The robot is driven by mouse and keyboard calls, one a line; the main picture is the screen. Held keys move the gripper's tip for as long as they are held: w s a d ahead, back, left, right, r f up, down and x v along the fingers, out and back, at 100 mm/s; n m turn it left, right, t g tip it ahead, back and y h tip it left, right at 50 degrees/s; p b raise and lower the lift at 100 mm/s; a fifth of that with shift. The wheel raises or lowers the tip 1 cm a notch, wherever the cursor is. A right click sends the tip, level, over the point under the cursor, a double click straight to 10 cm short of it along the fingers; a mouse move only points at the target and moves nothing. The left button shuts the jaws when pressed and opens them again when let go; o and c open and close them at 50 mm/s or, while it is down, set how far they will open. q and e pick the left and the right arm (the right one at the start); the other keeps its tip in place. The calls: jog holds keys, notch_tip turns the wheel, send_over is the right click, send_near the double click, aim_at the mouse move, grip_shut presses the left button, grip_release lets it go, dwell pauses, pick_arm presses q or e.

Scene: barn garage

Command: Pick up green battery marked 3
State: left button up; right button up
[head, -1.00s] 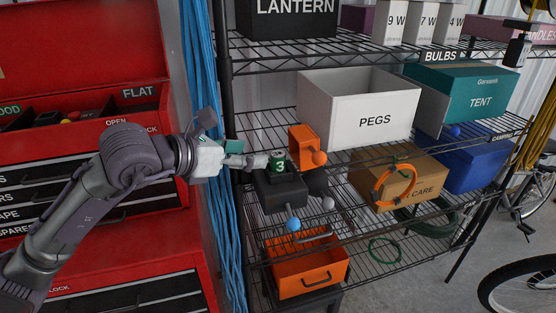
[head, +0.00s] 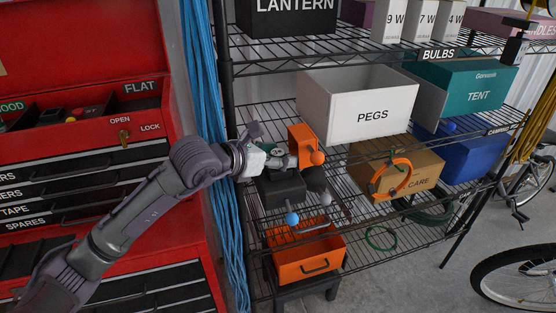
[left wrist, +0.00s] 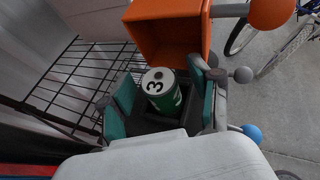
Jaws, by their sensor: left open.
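The green battery (left wrist: 162,92) has a pale top marked 3. It stands upright in a black holder (head: 282,188) on the wire shelf. In the head view my left gripper (head: 282,161) covers the battery. In the left wrist view the open left gripper (left wrist: 163,98) has one teal-padded finger on each side of the battery. The battery sits between the pads, and I cannot tell whether either pad touches it. My right gripper is in neither view.
An orange box (head: 300,140) stands close beside the battery, with an orange ball (head: 317,158) in front. A blue ball (head: 292,218) is below. The white PEGS bin (head: 345,108) is to the right, and blue cables (head: 208,120) hang left.

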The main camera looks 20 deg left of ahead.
pick_arm(q)
grip_shut()
jog(key=shift+r, duration=0.1)
